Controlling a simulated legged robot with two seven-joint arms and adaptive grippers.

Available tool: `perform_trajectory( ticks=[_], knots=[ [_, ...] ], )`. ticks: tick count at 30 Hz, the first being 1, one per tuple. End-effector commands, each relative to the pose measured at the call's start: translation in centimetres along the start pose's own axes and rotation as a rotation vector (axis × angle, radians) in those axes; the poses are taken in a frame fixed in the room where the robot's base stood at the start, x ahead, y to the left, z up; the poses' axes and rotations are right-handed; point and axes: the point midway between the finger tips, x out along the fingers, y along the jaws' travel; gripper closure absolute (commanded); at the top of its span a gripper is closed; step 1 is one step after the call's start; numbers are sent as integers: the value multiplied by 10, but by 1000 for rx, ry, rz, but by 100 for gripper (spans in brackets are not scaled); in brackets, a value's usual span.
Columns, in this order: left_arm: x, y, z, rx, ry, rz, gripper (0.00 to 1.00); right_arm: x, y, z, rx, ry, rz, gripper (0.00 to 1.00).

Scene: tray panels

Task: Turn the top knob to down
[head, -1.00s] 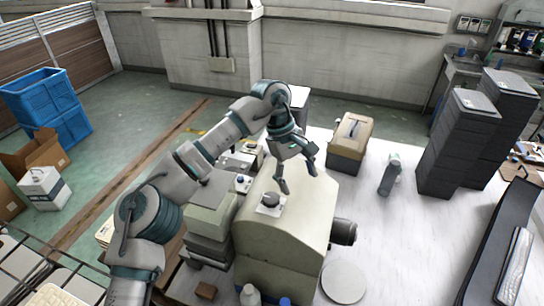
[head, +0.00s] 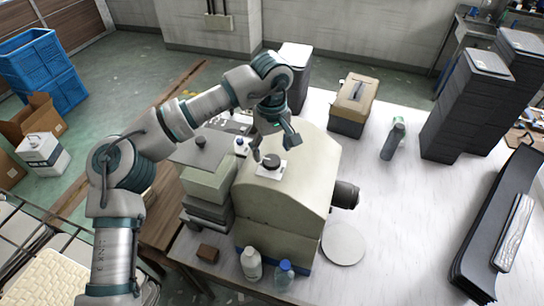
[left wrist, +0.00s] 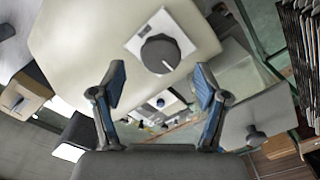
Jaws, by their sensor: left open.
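A dark round knob (head: 271,160) sits on a white plate on the sloping top of a beige machine (head: 290,195). In the left wrist view the dark grey knob (left wrist: 160,53) shows a small pale mark on its face, and its plate (left wrist: 178,28) is white. My left gripper (head: 273,146) is open and empty, just above and behind the knob in the head view. In the left wrist view its two blue-padded fingers (left wrist: 160,82) are spread, with the knob ahead between their lines, apart from both. My right gripper is not in view.
Other knobs sit left of the machine: a dark one (head: 200,141) on a grey box and a small bluish one (head: 240,144). Bottles (head: 251,263) stand in front. A dark bottle (head: 393,140) and stacked dark boxes (head: 465,120) are right. The white tabletop between is mostly clear.

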Motion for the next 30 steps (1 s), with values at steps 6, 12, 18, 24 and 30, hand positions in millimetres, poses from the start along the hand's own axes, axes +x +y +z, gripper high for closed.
perform_trajectory(
  ticks=[6, 12, 18, 24, 30],
  knots=[
    [27, 0, 0, 0, -1, 0, 26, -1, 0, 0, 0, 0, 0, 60],
    [33, 1, 0, 0, 0, 1, 26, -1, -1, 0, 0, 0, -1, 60],
    [32, 1, 0, 0, 0, 1, 36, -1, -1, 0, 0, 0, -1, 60],
    [32, 1, 0, 0, -1, 1, 86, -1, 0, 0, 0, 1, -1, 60],
    [33, 1, -1, -6, -1, 1, 86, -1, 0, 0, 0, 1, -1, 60]
  ],
)
